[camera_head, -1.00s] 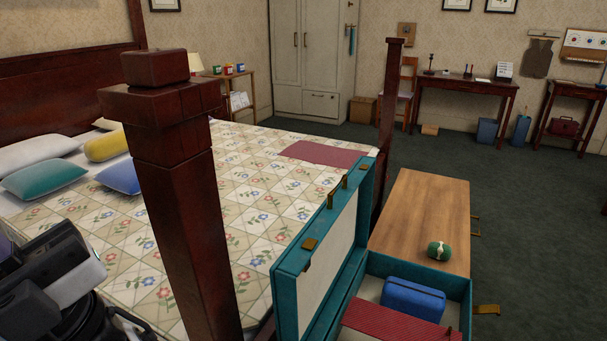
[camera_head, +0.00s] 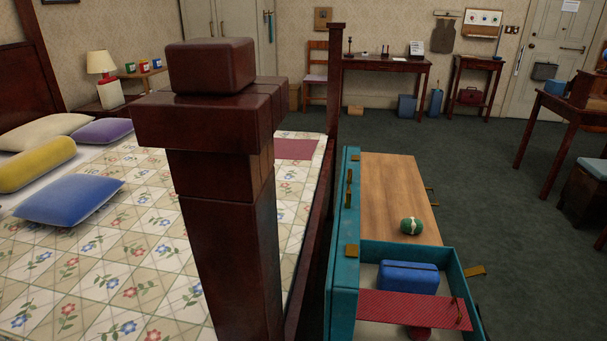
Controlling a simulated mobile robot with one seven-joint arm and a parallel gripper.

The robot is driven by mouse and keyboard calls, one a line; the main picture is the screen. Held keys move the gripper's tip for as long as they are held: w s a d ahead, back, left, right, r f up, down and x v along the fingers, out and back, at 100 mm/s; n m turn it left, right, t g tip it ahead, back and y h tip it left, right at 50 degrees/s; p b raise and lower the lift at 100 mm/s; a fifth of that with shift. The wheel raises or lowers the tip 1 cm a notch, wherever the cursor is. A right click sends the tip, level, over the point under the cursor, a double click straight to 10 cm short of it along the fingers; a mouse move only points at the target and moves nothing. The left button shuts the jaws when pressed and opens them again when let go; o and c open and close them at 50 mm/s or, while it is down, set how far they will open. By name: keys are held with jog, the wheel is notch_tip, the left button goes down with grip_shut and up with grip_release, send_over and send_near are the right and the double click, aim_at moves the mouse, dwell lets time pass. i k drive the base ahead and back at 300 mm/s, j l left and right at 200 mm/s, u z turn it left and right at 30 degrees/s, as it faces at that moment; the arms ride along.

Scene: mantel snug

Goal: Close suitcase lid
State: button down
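The teal suitcase (camera_head: 457,277) stands open at the lower right, beyond the foot of the bed. Its lid (camera_head: 344,267) stands up about vertical on the left side, seen nearly edge-on, with brass fittings along it. Inside the case lie a blue packed case (camera_head: 408,277) and a red patterned cloth or panel (camera_head: 413,309). A small dark red thing (camera_head: 420,334) shows at the bottom edge. A brass latch (camera_head: 474,271) sticks out at the case's right side. My gripper is not in view.
A dark bedpost (camera_head: 222,200) stands close in front, left of the lid. The quilted bed (camera_head: 100,260) fills the left. A wooden chest or bench top (camera_head: 395,195) with a green ball-like object (camera_head: 411,226) lies behind the suitcase. Carpet (camera_head: 530,260) to the right is clear.

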aim_at(343, 283)
jog(key=i+j, duration=0.1)
jog(key=j, duration=1)
jog(key=i+j, duration=0.15)
jog(key=j, duration=0.4)
